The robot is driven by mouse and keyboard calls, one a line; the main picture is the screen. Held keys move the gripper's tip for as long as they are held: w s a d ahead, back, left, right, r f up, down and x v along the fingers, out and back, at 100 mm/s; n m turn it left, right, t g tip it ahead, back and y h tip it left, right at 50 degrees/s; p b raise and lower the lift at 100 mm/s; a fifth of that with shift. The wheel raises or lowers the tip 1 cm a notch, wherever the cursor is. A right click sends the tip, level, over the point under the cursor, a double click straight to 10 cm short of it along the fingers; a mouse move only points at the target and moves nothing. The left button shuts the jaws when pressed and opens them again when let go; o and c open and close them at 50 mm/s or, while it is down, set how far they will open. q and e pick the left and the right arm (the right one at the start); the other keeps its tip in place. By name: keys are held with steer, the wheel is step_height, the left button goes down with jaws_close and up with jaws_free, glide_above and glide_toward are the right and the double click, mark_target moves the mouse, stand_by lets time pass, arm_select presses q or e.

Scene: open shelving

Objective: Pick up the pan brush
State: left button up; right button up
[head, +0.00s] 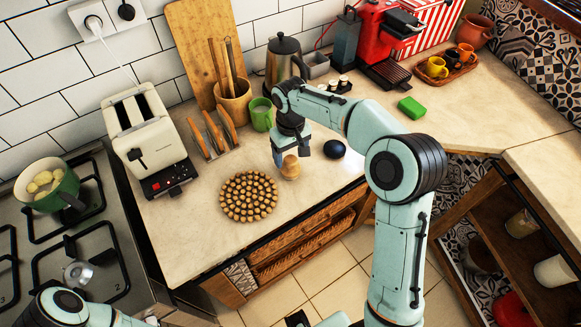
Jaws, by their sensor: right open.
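A small tan wooden piece with a rounded knob, which looks like the pan brush (290,170), stands upright on the counter right of a round cork trivet. Its top is close under my right gripper (290,153), which points down with its fingers apart, one to each side above the brush. The gripper is open and holds nothing. I cannot tell whether the fingers touch the brush. Part of my left arm shows at the bottom left edge, but its gripper is not in view.
The cork trivet (249,197) lies left of the brush, and a dark blue round object (334,149) sits to its right. A toast rack (212,134), a green mug (262,114) and a kettle (284,62) stand behind. A cream toaster (150,140) is at left. Clear counter lies in front.

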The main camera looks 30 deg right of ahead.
mark_target(290, 158)
step_height(290, 158, down, 3)
steer(key=shift+r, duration=0.15)
steer(key=c, duration=1.1)
arm_select(q)
steer(key=shift+f, duration=0.1)
steer(key=shift+w+r+p, duration=0.9)
steer(key=shift+r, duration=0.3)
steer(key=shift+w+r+p, duration=0.9)
steer(key=shift+r, duration=0.3)
arm_select(e)
steer(key=shift+r, duration=10.05)
